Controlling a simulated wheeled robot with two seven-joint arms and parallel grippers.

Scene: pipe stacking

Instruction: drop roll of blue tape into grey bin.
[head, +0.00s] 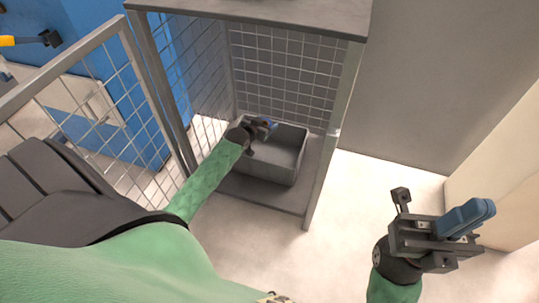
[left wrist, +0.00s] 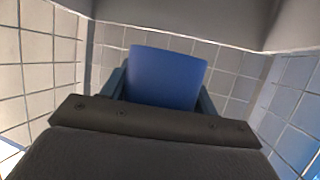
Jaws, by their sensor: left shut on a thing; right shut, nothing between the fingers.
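The grey bin (head: 262,167) stands open on the low shelf of a dark metal rack. My left gripper (head: 266,125) reaches into the rack and is over the bin's back left part. It is shut on the roll of blue tape (left wrist: 165,78), which shows between its fingers in the left wrist view. In the head view the tape is very small and mostly hidden by the gripper. I cannot tell how high it is above the bin's floor. My right gripper (head: 482,210) is shut and empty, outside the rack at the lower right.
The rack has a top board (head: 270,14), wire mesh (head: 290,65) at the back and left, and a front right post (head: 328,140) between my two arms. A wire fence panel (head: 110,100) stands at the left. The pale floor (head: 370,185) right of the rack is clear.

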